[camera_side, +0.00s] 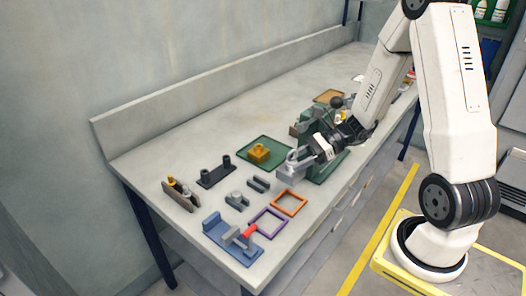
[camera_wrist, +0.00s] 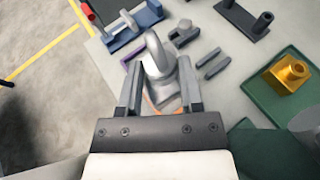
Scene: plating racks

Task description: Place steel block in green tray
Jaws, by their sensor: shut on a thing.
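The steel block (camera_side: 290,174) is grey with a ring-shaped handle on top. My gripper (camera_side: 303,158) is shut on it, just right of the green tray in the side view. In the wrist view the block (camera_wrist: 160,65) sits between the two fingers of my gripper (camera_wrist: 160,88). I cannot tell whether its underside touches the bench. The green tray (camera_side: 279,147) lies flat on the bench with a brass block (camera_side: 259,153) in it. In the wrist view the tray (camera_wrist: 262,104) is at the right, with the brass block (camera_wrist: 288,73).
An orange frame (camera_side: 303,205) and a purple frame (camera_side: 282,222) lie near the front edge. A blue fixture with a red handle (camera_side: 250,231), a dark two-post stand (camera_side: 215,173) and small grey parts are nearby.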

